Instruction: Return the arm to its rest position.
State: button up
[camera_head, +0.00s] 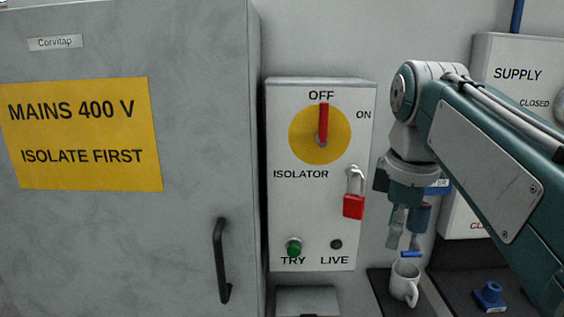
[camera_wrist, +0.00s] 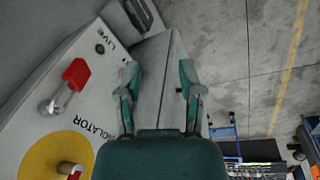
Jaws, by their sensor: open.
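My gripper (camera_head: 404,238) hangs pointing down to the right of the isolator box (camera_head: 315,215), above a white mug (camera_head: 402,284). In the wrist view its two fingers (camera_wrist: 159,88) are spread apart with nothing between them. My arm reaches in from the right side of the head view. The red isolator handle (camera_head: 323,124) points up at OFF on a yellow disc. A red padlock (camera_head: 353,206) hangs by its shackle at the box's right edge, apart from the gripper. The padlock also shows in the wrist view (camera_wrist: 76,73).
A large grey cabinet (camera_head: 190,60) with a black handle (camera_head: 221,260) fills the left. A white supply panel (camera_head: 520,55) stands behind my arm. The mug stands on a dark surface; a blue object (camera_head: 490,296) lies to its right.

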jog(key=s+f+m+t, duration=0.2)
jog(key=s+f+m, duration=0.3)
jog(key=f, duration=0.4)
jog(key=s+f+m+t, duration=0.1)
jog(key=s+f+m, duration=0.5)
jog(key=f+m, duration=0.2)
notch_tip(320, 180, down, 3)
jog(key=shift+s+a+r+t, duration=0.2)
jog(key=shift+a+t, duration=0.2)
